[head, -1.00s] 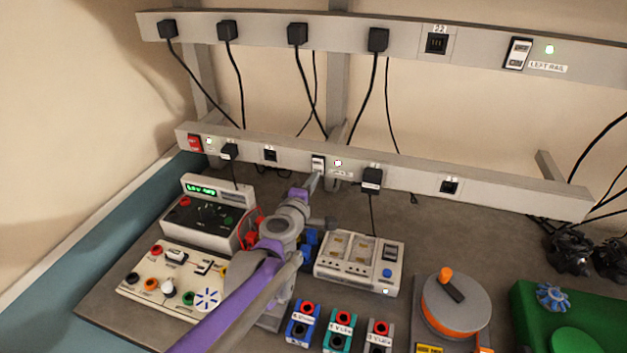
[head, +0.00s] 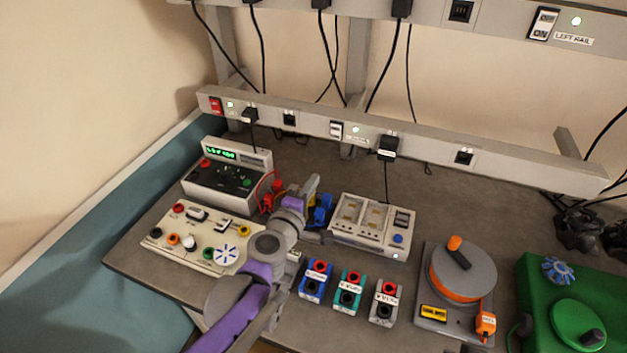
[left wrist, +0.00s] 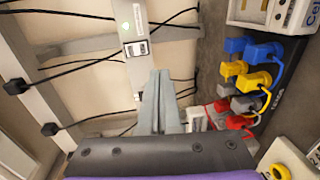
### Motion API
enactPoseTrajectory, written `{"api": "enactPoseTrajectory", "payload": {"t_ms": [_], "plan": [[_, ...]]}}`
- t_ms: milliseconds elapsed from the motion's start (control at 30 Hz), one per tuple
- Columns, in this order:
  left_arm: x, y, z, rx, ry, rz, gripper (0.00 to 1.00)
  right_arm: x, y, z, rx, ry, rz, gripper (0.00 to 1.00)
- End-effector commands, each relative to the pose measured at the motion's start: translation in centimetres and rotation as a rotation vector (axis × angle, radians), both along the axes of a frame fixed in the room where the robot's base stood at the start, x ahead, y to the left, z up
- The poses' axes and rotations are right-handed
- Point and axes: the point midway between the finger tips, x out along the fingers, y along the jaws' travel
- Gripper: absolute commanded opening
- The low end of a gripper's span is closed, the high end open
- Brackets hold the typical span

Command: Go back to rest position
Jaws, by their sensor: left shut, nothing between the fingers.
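My left gripper (head: 313,186) is shut and empty, above the bench in front of the lower power rail (head: 420,148). Its closed fingers (left wrist: 160,100) point at the rail in the left wrist view. In the head view it is apart from the white rocker switch (head: 336,130), which has a green light beside it. A switch on the rail (left wrist: 137,49) also shows in the wrist view, beyond the fingertips. My left arm comes in from the bottom left, over the bench front. My right gripper is out of view.
A meter box (head: 226,178) and a cream panel with knobs (head: 188,243) lie left of my arm. A white charger-like unit (head: 372,226) is close on its right. Small blue, teal and grey blocks, an orange-rimmed turntable (head: 462,275) and a green device (head: 540,300) stand further right.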

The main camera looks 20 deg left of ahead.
Motion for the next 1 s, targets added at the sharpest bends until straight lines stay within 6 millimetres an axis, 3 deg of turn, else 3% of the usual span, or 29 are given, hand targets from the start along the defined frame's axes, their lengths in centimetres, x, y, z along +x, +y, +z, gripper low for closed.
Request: {"api": "enactPoseTrajectory", "payload": {"t_ms": [300, 467, 567, 700, 833, 1000], "plan": [[-0.1, -0.2, 0.0, 0.010, 0.002, -0.007, 0.00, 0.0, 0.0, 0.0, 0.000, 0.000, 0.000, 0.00], [-1.9, -2.5, -0.1, 0.171, 0.025, -0.127, 0.00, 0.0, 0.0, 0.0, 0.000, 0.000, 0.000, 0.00], [-4.5, -4.9, -1.4, 0.376, 0.077, -0.278, 0.00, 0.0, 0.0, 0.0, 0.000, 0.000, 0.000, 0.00], [-9.8, -6.9, -5.3, 0.709, 0.213, -0.510, 0.00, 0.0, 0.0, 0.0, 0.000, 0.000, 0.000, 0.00], [-15.1, -5.9, -9.4, 0.989, 0.384, -0.687, 0.00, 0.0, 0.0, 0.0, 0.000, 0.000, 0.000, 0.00], [-20.5, -2.7, -12.8, 1.242, 0.593, -0.825, 0.00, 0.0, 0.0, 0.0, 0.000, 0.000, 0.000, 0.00]]}}
